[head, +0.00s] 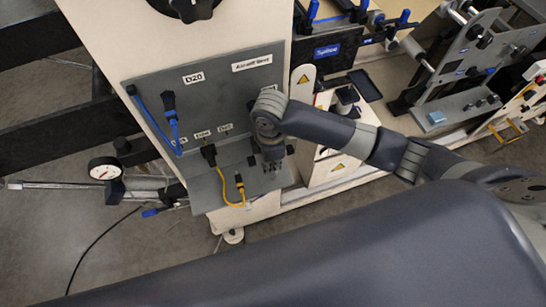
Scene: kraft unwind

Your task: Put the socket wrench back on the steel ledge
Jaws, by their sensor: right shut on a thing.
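The steel ledge (207,191) is the grey shelf at the foot of the grey panel, left of the picture's middle. My right gripper (271,167) points down over the right part of this ledge. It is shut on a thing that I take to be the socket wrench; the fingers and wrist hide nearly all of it. I cannot tell whether the held thing touches the ledge. My left gripper is not in view.
A yellow cable (232,204) with a black plug lies over the ledge, left of my right gripper. A black plug (209,154) and a blue cable (174,133) are on the grey panel (220,100). A dial gauge (104,168) stands at the left.

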